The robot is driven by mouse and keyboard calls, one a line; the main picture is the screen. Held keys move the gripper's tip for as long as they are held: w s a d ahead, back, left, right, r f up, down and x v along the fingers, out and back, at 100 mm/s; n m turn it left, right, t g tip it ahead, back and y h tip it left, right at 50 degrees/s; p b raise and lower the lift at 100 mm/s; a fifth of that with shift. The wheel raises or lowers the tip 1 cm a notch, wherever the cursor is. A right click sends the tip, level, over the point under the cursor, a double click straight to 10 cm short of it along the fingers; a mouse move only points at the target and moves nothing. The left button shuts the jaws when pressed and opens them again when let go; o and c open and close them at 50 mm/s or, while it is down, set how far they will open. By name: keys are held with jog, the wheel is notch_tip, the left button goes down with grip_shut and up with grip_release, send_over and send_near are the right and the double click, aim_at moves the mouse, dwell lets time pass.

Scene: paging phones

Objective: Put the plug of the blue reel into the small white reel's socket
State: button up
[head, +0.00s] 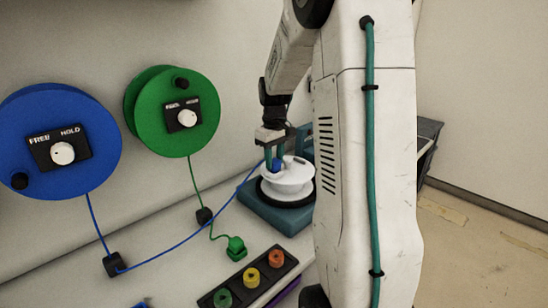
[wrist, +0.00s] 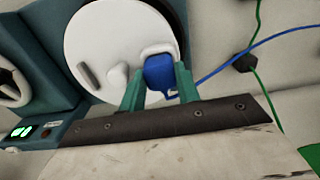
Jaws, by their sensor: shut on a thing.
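The blue reel (head: 100,120) hangs on the wall at the left in the head view, its panel marked FREE and HOLD. Its blue cord runs down through a black block and up to the small white reel (head: 290,181). My gripper (head: 274,166) is shut on the blue plug (wrist: 160,73), at the edge of the white reel's top. In the wrist view my gripper's green fingers (wrist: 158,88) flank the plug. The plug's front end meets a raised white socket rim (wrist: 158,48) on the white reel (wrist: 90,38). How deep it sits cannot be told.
A green reel (head: 180,112) hangs beside the blue one, and its green plug (head: 236,247) lies on the table. A black strip (head: 235,284) with green, yellow and orange sockets is at the front. The white reel stands on a teal base (head: 262,214).

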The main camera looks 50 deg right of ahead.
aim_at(275, 161)
jog(key=o, duration=1.3)
jog(key=shift+r, duration=4.5)
jog(key=shift+s+a+f+m, duration=0.1)
jog(key=shift+s+f+m, duration=0.1)
jog(key=shift+m, duration=0.2)
jog(key=shift+n+t, duration=0.6)
jog(key=shift+t, duration=0.1)
jog(key=s+a, duration=0.8)
jog(key=a, duration=0.1)
jog(key=s+a, duration=0.7)
jog(key=a, duration=0.2)
jog(key=s+a, duration=0.8)
jog(key=a, duration=0.2)
jog(key=shift+s+r, duration=0.25)
jog(key=shift+s, duration=0.1)
